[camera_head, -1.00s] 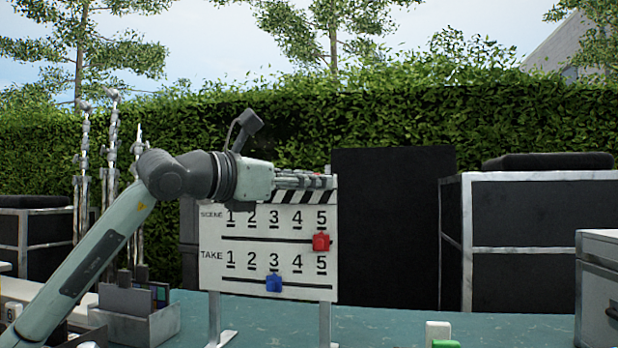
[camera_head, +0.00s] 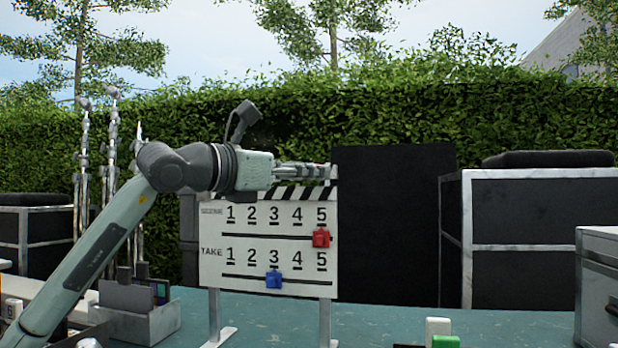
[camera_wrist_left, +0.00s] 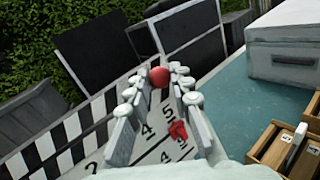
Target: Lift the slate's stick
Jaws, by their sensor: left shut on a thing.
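The white slate (camera_head: 268,265) stands upright on two legs on the teal table, with SCENE and TAKE number rows, a red slider (camera_head: 321,238) and a blue slider (camera_head: 274,280). Its black-and-white striped stick (camera_head: 293,193) runs along the top edge; stripes also show in the left wrist view (camera_wrist_left: 62,148). My left gripper (camera_head: 318,170) reaches in from the left, just above the stripes at the right end. In the left wrist view its fingers (camera_wrist_left: 158,88) are shut on a red knob (camera_wrist_left: 159,76). Whether the stick is parted from the board is unclear. My right gripper is out of view.
A grey case (camera_head: 598,285) stands on the table at the right. White and green blocks (camera_head: 445,341) lie at the front. A grey holder box (camera_head: 140,322) is at the left. Dark panels and a hedge stand behind.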

